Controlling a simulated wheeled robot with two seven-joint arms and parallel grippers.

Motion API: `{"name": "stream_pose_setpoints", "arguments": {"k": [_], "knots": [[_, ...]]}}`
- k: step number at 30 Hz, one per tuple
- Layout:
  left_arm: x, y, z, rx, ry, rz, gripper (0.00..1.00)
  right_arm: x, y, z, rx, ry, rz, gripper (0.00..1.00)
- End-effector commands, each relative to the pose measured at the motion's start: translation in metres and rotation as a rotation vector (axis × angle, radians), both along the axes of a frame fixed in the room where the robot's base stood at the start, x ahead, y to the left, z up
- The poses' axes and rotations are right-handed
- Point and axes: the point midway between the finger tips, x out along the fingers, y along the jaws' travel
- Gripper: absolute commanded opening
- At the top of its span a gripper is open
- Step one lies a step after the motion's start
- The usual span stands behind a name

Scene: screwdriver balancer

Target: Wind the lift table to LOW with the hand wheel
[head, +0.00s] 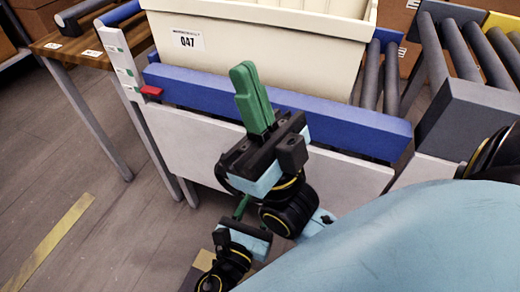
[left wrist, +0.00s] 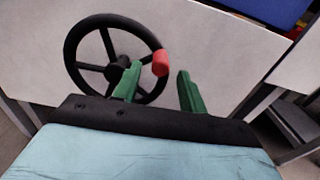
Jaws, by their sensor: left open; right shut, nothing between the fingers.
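The hand wheel (left wrist: 112,58) is a black spoked wheel on a white panel in the left wrist view. Its red knob (left wrist: 161,63) sits at the rim's right side, between the open fingers of my left gripper (left wrist: 158,88); I cannot tell if they touch it. In the head view my left gripper (head: 241,208) is low and partly hidden, and the wheel does not show. The lift table (head: 340,120) has a blue edge, and a red pointer (head: 151,90) sits beside the lowest label of a white scale post (head: 120,62). My right gripper (head: 256,98) is shut and empty before the table.
A cream bin (head: 270,50) labelled Q47 stands on the lift table. Grey roller conveyors (head: 470,95) are at the right. A wooden table (head: 72,45) stands at the left. The floor at lower left is clear, with a yellow stripe (head: 50,240).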

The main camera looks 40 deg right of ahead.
Motion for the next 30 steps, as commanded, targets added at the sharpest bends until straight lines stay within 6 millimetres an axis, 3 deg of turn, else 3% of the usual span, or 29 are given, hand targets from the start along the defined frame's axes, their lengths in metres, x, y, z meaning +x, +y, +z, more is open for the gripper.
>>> {"name": "stream_pose_setpoints", "arguments": {"k": [9, 15, 21, 30], "knots": [[-0.04, 0.059, 0.0, 0.002, 0.004, 0.0, 0.42, 0.011, 0.003, 0.0, -0.025, 0.086, -0.001, 0.0], [-0.059, 0.087, -0.001, 0.001, 0.003, -0.002, 0.42, 0.012, 0.003, 0.0, -0.026, 0.091, -0.002, 0.0], [-0.067, 0.099, 0.0, 0.0, 0.002, -0.002, 0.42, 0.012, 0.003, 0.0, -0.026, 0.091, -0.002, 0.0], [-0.067, 0.1, 0.0, -0.001, 0.001, -0.002, 0.42, 0.012, 0.003, 0.0, -0.028, 0.092, -0.002, 0.0]]}}
